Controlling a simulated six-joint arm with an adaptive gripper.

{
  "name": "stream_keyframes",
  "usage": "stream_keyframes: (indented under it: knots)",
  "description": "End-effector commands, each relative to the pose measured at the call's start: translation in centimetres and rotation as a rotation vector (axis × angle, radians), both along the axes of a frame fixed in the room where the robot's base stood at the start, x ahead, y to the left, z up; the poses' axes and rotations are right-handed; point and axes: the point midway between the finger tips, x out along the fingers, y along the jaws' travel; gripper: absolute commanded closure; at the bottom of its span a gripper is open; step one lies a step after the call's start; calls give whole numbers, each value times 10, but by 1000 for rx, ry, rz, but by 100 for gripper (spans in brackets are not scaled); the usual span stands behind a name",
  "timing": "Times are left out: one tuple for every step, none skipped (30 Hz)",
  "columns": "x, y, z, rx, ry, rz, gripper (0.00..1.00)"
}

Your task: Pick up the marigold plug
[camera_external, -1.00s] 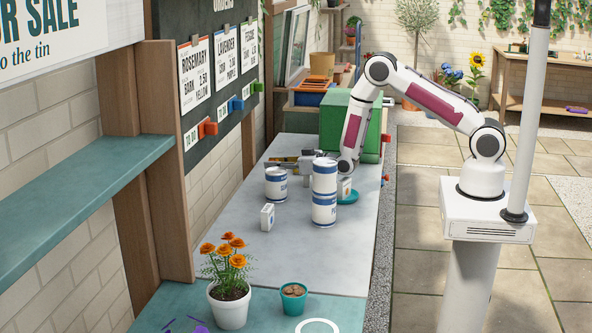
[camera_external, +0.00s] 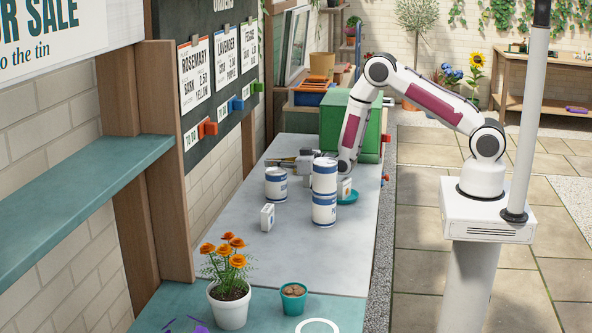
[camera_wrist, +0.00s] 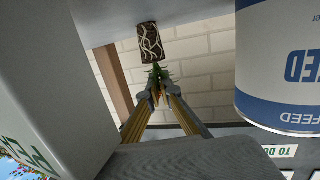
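The marigold plug (camera_wrist: 150,42) shows in the wrist view as a dark soil block with pale roots, with small green leaves (camera_wrist: 157,72) at its stem end. My gripper (camera_wrist: 158,88) has its two fingers drawn together at the leafy end, closed on the plant just beyond the soil block. The wrist picture is upside down, so the plug hangs or stands with its roots downward. I cannot tell whether it touches the bench. In the external view my gripper (camera_external: 298,158) is low over the far part of the bench, partly behind the tins, and the plug cannot be made out.
Two stacked blue-and-white tins (camera_external: 324,178) and a single tin (camera_external: 276,186) stand close before my gripper. A potted marigold (camera_external: 229,312) and a teal pot (camera_external: 293,305) stand in front.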

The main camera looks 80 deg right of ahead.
Motion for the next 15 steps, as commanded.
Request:
stream_keyframes:
  knots:
    - [0, 0, 0, 0, -1, 0, 100]
    - [0, 0, 0, 0, -1, 0, 100]
    - [0, 0, 0, 0, -1, 0, 100]
    - [0, 0, 0, 0, -1, 0, 100]
    - [0, 0, 0, 0, -1, 0, 100]
    - [0, 0, 1, 0, -1, 0, 100]
    - [0, 0, 1, 0, -1, 0, 100]
    - [0, 0, 2, 0, -1, 0, 100]
    - [0, 0, 3, 0, -1, 0, 100]
    - [0, 0, 4, 0, -1, 0, 100]
    - [0, 0, 5, 0, -1, 0, 100]
    - [0, 0, 7, 0, -2, 0, 100]
    - [0, 0, 8, 0, -2, 0, 100]
    - [0, 0, 10, 0, -2, 0, 100]
    - [1, 0, 13, -1, -3, 0, 100]
